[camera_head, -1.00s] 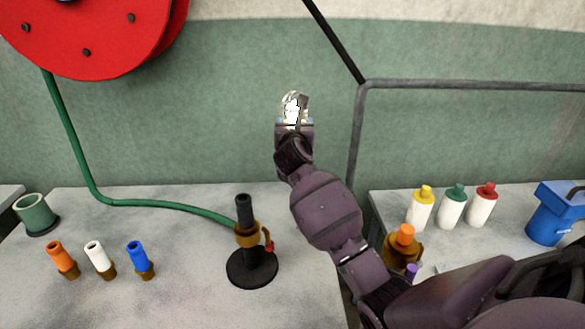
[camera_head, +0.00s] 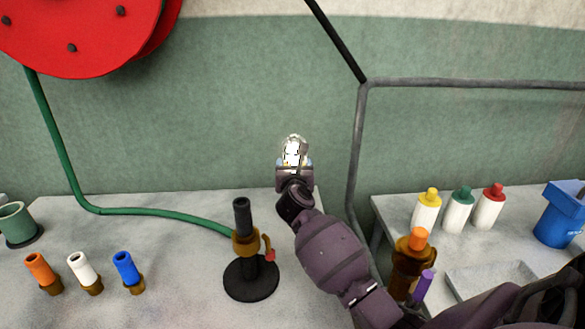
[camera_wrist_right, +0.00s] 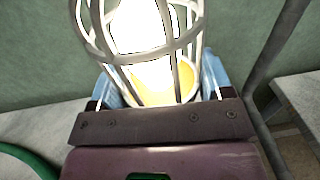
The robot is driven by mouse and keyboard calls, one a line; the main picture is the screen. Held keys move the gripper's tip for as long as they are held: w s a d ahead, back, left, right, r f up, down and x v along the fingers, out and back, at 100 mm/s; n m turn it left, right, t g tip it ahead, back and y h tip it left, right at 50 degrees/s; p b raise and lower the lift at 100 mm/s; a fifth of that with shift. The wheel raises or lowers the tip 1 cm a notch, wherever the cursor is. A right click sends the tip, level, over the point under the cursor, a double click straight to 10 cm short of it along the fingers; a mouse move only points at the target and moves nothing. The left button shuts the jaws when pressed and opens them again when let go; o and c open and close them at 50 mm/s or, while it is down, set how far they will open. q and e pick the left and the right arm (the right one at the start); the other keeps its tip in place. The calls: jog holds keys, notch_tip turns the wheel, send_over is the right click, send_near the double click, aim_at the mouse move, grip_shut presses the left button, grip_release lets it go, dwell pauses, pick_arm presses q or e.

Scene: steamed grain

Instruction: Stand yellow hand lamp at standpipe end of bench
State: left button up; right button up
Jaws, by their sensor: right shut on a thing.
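The hand lamp (camera_head: 294,150) shows as a bright bulb inside a wire cage, upright at the end of my right arm. My right gripper (camera_head: 294,168) is shut on it and holds it beyond the right back part of the left bench (camera_head: 190,290). In the right wrist view the lamp's cage (camera_wrist_right: 190,45) and a yellow part inside glow between the blue fingers; its lower body is hidden. The standpipe (camera_head: 249,278), black with a brass valve and red knob, stands on the bench left of my arm. My left gripper is out of view.
A green hose (camera_head: 150,211) runs to the standpipe. Orange, white and blue nozzles (camera_head: 128,270) and a green cup (camera_head: 17,222) stand at left. Right of a gap and grey pipe (camera_head: 358,150), another bench holds bottles (camera_head: 458,212), an amber bottle (camera_head: 412,262) and a blue container (camera_head: 558,215).

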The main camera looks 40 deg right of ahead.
jog(key=shift+r, duration=0.25)
jog(key=shift+f, duration=0.15)
jog(key=o, duration=1.7)
jog(key=shift+f, duration=0.15)
jog(key=shift+r, duration=0.25)
jog(key=p+v, duration=0.1)
jog(key=v, duration=1.1)
jog(key=shift+p, duration=0.4)
